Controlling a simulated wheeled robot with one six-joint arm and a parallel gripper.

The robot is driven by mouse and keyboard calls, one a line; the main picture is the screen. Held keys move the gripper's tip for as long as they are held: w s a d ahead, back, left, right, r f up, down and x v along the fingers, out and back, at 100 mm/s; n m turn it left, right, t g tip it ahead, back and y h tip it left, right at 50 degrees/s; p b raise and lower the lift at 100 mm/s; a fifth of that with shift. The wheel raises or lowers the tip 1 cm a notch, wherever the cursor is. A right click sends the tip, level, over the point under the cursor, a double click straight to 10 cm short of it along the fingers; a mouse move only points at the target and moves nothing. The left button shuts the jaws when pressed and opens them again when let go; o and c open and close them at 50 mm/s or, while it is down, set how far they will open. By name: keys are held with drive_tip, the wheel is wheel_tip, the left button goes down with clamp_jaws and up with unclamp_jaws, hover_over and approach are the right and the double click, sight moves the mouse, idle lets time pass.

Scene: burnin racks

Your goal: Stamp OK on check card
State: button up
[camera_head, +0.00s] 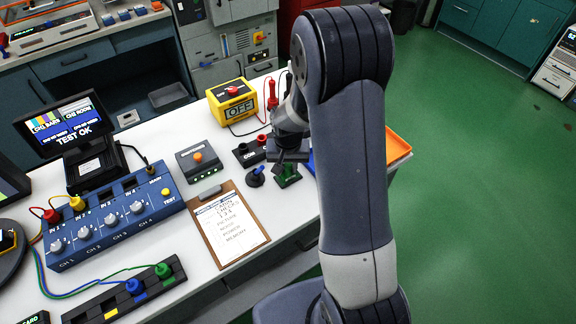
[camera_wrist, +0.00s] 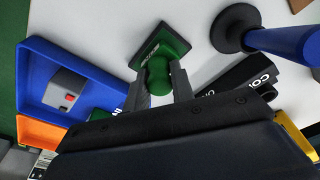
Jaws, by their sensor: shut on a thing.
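The check card (camera_head: 228,222) lies on a brown clipboard (camera_head: 232,262) on the white bench, with printed lines of text. My gripper (camera_head: 287,160) is to the right of and beyond the clipboard, partly hidden by my arm in the head view. In the wrist view my gripper (camera_wrist: 160,82) is shut on the round green knob of a green stamp (camera_wrist: 160,48). The stamp's square base also shows in the head view (camera_head: 288,178), low at the bench. I cannot tell whether it touches the bench. A blue-handled stamp (camera_wrist: 285,45) with a round black base stands beside it, apart from my gripper.
A blue tray (camera_wrist: 62,62) and an orange tray (camera_head: 398,147) are right of my gripper in the head view. A yellow box marked OFF (camera_head: 236,104), a grey button box (camera_head: 198,160) and a blue channel unit (camera_head: 112,222) stand on the bench.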

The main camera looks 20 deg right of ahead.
drive_tip(key=shift+s, duration=0.1)
idle(0.4)
drive_tip(key=shift+r+p, duration=2.3)
drive_tip(key=shift+r, duration=1.2)
drive_tip(key=shift+f, duration=0.15)
